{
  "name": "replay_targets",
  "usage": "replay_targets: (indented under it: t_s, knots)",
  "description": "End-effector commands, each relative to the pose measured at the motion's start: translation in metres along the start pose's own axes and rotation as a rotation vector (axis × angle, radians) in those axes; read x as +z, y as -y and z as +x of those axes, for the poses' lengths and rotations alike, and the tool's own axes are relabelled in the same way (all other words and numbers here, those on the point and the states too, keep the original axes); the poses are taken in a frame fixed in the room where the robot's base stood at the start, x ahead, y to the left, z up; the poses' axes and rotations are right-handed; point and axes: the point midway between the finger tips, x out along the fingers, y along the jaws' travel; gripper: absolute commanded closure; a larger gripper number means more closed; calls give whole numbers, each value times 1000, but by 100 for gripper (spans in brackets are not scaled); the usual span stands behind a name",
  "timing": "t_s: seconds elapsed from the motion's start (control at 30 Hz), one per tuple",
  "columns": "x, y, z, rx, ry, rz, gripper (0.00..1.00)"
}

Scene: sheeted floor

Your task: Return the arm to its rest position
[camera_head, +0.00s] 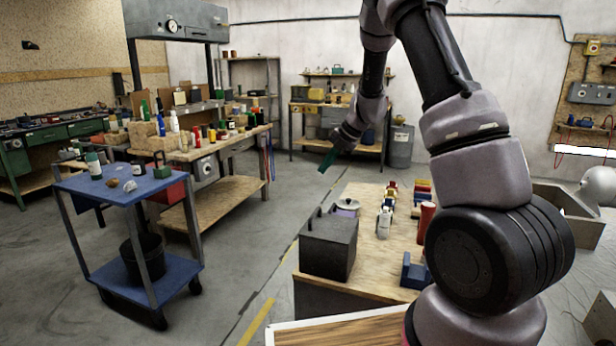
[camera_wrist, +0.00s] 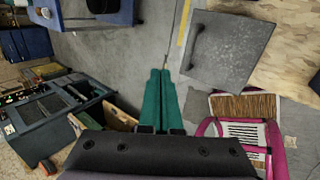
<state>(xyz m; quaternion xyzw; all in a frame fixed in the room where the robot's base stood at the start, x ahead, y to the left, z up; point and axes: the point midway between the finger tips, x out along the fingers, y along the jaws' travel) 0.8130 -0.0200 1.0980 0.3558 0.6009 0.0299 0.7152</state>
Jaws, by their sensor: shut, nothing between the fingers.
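My arm reaches from the right side of the head view over the wooden workbench (camera_head: 372,262). My gripper (camera_head: 327,162) hangs in the air beyond the bench's far left corner, tilted downward. Its green fingers (camera_wrist: 161,76) are together and empty in the wrist view, with bare grey floor past their tips. No object touches the fingers in either view.
A dark grey box (camera_head: 328,246) with a handle stands on the near bench; it also shows in the wrist view (camera_wrist: 228,50). A blue cart (camera_head: 122,184) and a cluttered workbench (camera_head: 215,150) stand left. Grey floor (camera_head: 245,245) between them is clear.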

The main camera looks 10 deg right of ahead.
Motion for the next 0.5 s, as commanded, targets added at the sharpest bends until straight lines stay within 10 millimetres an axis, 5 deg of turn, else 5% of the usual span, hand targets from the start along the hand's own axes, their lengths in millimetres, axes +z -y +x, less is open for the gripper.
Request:
replay_targets:
  t_s: [0.17,0.5]
  knots:
    - [-24,-19,-54,24,15,-328,100]
    - [-120,-35,-185,-25,79,-1440,100]
